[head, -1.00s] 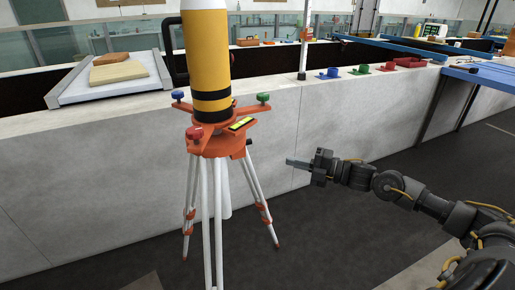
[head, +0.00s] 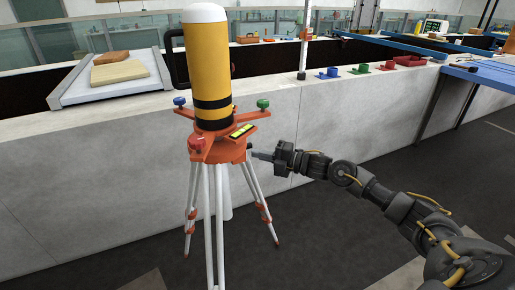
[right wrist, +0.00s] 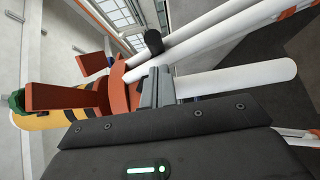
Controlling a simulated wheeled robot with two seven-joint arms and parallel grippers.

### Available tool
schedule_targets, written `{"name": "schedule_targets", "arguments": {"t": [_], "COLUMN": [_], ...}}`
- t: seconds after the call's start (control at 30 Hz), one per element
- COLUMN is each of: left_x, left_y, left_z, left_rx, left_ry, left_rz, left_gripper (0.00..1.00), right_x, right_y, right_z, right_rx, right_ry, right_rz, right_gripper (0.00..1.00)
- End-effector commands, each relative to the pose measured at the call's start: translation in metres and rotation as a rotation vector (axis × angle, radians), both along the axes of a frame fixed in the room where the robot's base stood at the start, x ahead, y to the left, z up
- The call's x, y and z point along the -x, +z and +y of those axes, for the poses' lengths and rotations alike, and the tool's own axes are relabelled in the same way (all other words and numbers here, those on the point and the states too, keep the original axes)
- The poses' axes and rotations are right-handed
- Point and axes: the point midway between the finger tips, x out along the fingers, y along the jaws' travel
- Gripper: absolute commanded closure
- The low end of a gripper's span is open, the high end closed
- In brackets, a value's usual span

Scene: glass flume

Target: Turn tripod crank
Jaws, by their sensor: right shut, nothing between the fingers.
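An orange tripod head (head: 222,150) on white legs (head: 209,225) carries a yellow cylinder (head: 207,60) with black bands and a white top. My right gripper (head: 256,155) is shut and empty, its tip close to the right side of the tripod head, just below a small dark part (head: 249,145). In the right wrist view the closed fingers (right wrist: 157,86) overlap the orange head (right wrist: 118,88) and a thick white tube (right wrist: 235,80); I cannot tell whether they touch. A black knob (right wrist: 153,42) sticks out beside the fingers. I cannot clearly identify the crank. My left gripper is out of view.
A long pale wall (head: 330,120) runs behind the tripod. Boards (head: 118,72) lie on a tray on its top at left; blue (head: 329,73), green (head: 360,70) and red parts stand along it at right. A blue table (head: 485,75) is far right.

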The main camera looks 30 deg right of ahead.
Motion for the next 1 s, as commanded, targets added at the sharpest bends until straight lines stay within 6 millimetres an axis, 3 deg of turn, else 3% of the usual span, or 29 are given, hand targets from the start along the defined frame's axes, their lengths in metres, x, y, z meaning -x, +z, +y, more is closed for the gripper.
{"name": "schedule_targets", "arguments": {"t": [0.2,0.63,1.0], "left_x": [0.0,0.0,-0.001], "left_y": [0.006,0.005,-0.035], "left_z": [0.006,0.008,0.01], "left_rx": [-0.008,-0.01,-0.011], "left_ry": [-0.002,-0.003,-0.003], "left_rz": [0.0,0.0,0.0], "left_gripper": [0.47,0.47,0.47], "right_x": [-0.017,-0.019,-0.023], "right_y": [0.0,-0.001,-0.004], "right_z": [-0.001,-0.001,-0.002], "right_rx": [-0.001,-0.001,0.006], "right_ry": [0.0,0.001,0.0], "right_rz": [0.001,-0.001,-0.119], "right_gripper": [1.0,1.0,1.0]}}
